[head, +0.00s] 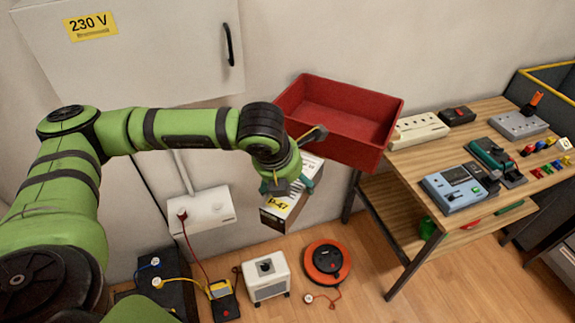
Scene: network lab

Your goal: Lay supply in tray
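The supply (284,211) is a light grey box with a yellow label that reads P-47, or something close to it. My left gripper (291,188) is shut on its upper part and holds it off the floor, tilted in the picture. The gripper and wrist hide part of its top. The red tray (345,147) is open at the top and looks empty in the part I see. It is at the left end of the wooden workbench. The supply is in front of and below the tray in the picture, outside it. My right gripper is not in view.
The workbench (408,170) carries a power strip (417,131), meters and small connectors right of the tray. A white wall socket box (199,210) is behind my arm. A white heater-like unit (266,278) and an orange cable reel (327,262) stand on the floor.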

